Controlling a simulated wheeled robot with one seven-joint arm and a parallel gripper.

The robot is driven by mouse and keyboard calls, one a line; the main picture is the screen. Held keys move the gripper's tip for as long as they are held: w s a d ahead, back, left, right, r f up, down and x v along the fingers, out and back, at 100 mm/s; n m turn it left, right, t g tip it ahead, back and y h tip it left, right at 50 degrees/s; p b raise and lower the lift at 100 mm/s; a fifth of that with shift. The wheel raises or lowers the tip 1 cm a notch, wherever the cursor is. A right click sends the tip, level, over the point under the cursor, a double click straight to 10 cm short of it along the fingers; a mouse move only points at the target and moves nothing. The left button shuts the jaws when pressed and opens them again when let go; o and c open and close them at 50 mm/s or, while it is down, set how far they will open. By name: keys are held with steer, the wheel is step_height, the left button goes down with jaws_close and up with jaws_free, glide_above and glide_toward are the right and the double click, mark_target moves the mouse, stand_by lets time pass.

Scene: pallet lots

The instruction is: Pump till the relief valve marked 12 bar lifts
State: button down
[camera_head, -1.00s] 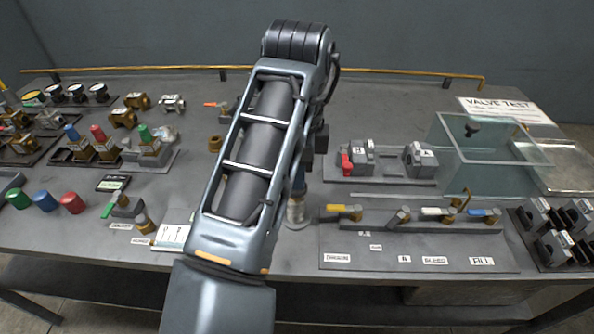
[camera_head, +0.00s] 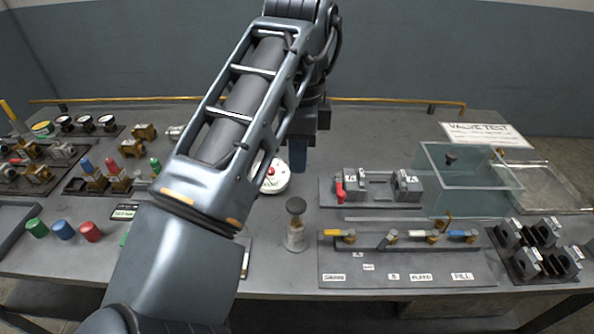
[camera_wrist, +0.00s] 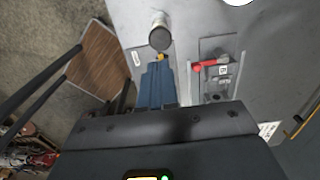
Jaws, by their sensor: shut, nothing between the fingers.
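My gripper (camera_head: 298,170) has blue fingers, closed together and empty, pointing down above the bench behind a pump-like post. It also shows in the wrist view (camera_wrist: 158,66). A white round dial with a red centre (camera_head: 273,177) is partly hidden by my arm. Brass valves with red, blue and green caps (camera_head: 110,177) stand on a rack at left. I cannot read a 12 bar mark.
A labelled panel (camera_head: 400,268) carries yellow-, white- and blue-handled valves, with FILL at its right. Behind it are a fixture with a red lever (camera_head: 340,191) and a clear tank (camera_head: 465,180). Loose coloured caps (camera_head: 63,230) lie at left. Dark blocks fill a right-hand rack (camera_head: 536,262).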

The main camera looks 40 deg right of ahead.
steer(key=shift+r, duration=0.95)
stand_by(0.7)
steer(key=d+n+t+h, duration=0.8)
steer(key=d+h, duration=0.4)
steer(key=d, duration=1)
steer(key=s+a+f+n+t+y+b, duration=0.1)
steer(key=s+a+f+n+t+y, duration=0.25)
steer(key=s+a+f+n, duration=0.4)
steer(key=s+a+f+n+t+y, duration=0.3)
steer(key=s+a+f+n+y, duration=0.2)
steer(key=s+n, duration=0.45)
steer(key=s+a+r+y, duration=0.1)
steer(key=s+a, duration=0.5)
steer(key=s, duration=0.3)
steer(key=s+a+r+y, duration=0.1)
steer(key=s+a+y, duration=0.1)
steer(key=s+a, duration=0.4)
steer(key=s, duration=0.2)
steer(key=shift+s, duration=0.4)
